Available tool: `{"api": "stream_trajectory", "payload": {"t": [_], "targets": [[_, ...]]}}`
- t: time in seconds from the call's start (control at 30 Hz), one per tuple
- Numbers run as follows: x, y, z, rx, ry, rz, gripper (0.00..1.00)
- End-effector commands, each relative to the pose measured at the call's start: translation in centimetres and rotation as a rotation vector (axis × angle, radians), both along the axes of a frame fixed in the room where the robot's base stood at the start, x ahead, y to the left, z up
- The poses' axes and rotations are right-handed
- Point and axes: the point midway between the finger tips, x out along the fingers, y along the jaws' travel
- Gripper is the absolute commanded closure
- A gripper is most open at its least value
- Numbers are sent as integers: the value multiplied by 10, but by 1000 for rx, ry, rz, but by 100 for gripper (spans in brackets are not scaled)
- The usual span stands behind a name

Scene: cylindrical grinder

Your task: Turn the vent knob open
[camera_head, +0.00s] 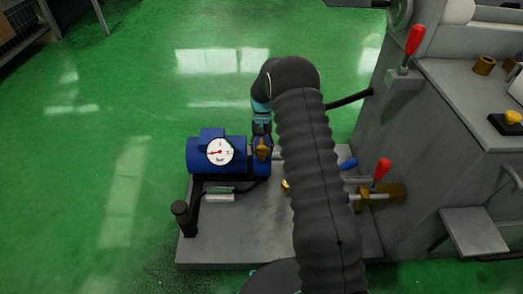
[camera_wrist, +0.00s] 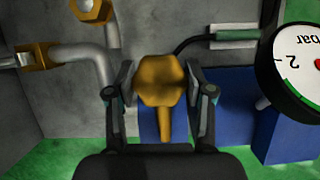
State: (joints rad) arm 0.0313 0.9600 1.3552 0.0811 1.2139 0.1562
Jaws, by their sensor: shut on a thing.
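The vent knob, a brass-coloured piece, shows between the fingers of my gripper in the wrist view (camera_wrist: 160,82), with a brass stem below it in the picture. My gripper (camera_wrist: 158,92) has one finger on each side of the knob and is shut on it. In the head view the brass knob (camera_head: 263,149) sits at the right end of the blue pump (camera_head: 202,165), just below my wrist. The fingers are hard to make out there.
A round pressure gauge (camera_head: 219,152) is close beside the knob, also large in the wrist view (camera_wrist: 296,75). Grey pipes with brass fittings (camera_wrist: 90,10) run on the other side. Red-handled levers (camera_head: 382,170) and the grey machine stand right.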

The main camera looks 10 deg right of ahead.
Motion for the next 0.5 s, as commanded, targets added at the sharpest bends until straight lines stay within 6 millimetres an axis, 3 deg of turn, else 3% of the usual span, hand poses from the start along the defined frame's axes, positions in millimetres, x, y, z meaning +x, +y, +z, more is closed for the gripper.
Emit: {"api": "stream_trajectory", "payload": {"t": [0.5], "targets": [[1, 0, 0, -1, -4, 52, 82]]}}
